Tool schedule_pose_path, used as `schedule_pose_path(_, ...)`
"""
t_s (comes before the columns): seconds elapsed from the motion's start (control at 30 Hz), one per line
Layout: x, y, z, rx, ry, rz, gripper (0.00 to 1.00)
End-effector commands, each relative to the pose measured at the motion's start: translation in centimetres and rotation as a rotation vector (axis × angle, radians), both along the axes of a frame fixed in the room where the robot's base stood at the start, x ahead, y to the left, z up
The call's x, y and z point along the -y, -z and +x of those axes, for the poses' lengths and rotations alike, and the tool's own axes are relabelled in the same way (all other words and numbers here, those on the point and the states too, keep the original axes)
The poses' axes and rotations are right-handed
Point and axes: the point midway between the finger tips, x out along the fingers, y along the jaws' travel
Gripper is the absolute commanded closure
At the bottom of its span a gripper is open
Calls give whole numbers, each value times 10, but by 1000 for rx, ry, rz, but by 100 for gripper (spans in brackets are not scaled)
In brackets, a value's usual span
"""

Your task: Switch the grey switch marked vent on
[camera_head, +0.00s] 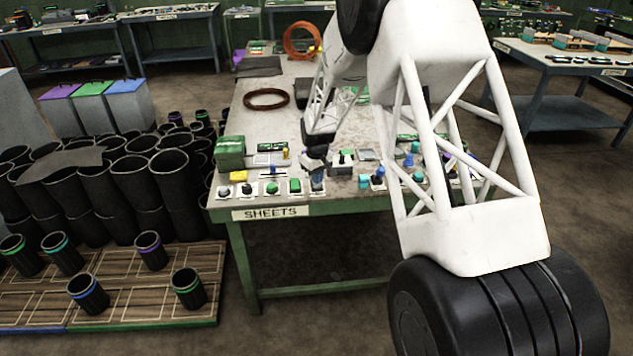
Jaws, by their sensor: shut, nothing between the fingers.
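Several small switches and buttons on white plates stand in rows along the front of the table marked SHEETS (271,213). The labels on their plates are too small to read, so I cannot tell which one is marked vent. A grey-blue switch (318,183) stands in the front row, and a grey knob (223,190) is at that row's left end. My gripper (316,164) is shut and empty, pointing down just above and behind the grey-blue switch. I cannot tell whether it touches anything. My white arm hides part of the table's right side.
A green button (295,186) is close left of the grey-blue switch, and a teal one (364,181) is to its right. A green box (230,152) stands at the table's left edge. A dark ring (266,98) lies farther back, with bare tabletop around it.

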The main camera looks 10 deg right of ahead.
Motion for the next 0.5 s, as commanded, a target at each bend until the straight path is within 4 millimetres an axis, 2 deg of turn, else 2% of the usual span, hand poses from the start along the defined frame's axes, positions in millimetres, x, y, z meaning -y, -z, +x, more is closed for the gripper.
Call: schedule_pose_path(0.5, 0, -30, 0, 1, 0, 0, 100)
